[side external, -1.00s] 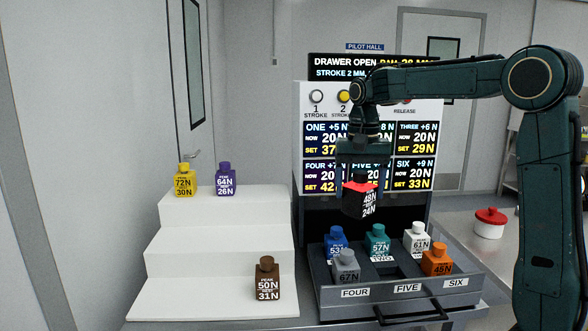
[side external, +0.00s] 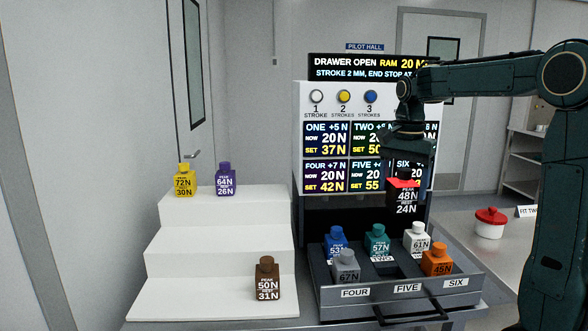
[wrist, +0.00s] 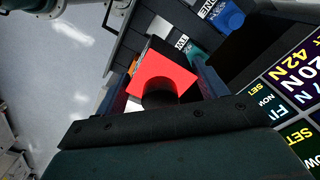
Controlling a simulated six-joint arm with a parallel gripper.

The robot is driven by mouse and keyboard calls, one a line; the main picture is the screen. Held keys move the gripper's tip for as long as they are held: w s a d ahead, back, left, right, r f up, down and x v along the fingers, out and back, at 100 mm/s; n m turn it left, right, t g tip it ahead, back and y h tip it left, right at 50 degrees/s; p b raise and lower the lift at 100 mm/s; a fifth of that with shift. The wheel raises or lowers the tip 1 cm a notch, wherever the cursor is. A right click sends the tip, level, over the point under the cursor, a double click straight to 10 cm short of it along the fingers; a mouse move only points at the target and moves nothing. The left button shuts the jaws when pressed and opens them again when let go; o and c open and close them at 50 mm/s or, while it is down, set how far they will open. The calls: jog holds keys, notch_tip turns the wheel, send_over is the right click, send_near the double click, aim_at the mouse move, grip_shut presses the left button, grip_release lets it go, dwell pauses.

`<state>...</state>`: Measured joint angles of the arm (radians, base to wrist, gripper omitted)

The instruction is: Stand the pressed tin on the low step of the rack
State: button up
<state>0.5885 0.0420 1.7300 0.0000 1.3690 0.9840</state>
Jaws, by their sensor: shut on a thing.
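My gripper (side external: 406,172) is shut on a black tin (side external: 404,199) with a red top, marked 48N and 24N. It holds the tin upright in the air above the back right of the open drawer. In the wrist view the tin's red top (wrist: 172,72) and dark neck show between the fingers. The white stepped rack (side external: 222,262) stands at the left, apart from my gripper. Its low step (side external: 190,297) carries a brown tin (side external: 267,280) at the right end. Its middle step is empty. A yellow tin (side external: 185,181) and a purple tin (side external: 225,180) stand on the top step.
The open drawer (side external: 408,291) holds blue, teal, white, grey and orange tins. The display panel (side external: 325,155) rises behind it. A red-lidded white pot (side external: 490,223) stands on the right bench. The low step is bare left of the brown tin.

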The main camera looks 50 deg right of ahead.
aim_at(400, 207)
notch_tip(400, 207, down, 16)
jog(key=shift+r, duration=0.2)
dwell(0.4)
jog(key=shift+f, duration=0.15)
jog(key=shift+f, duration=1.8)
jog(key=shift+f, duration=0.15)
jog(key=o, duration=1.2)
notch_tip(400, 207, up, 14)
jog(key=shift+d+f, duration=0.1)
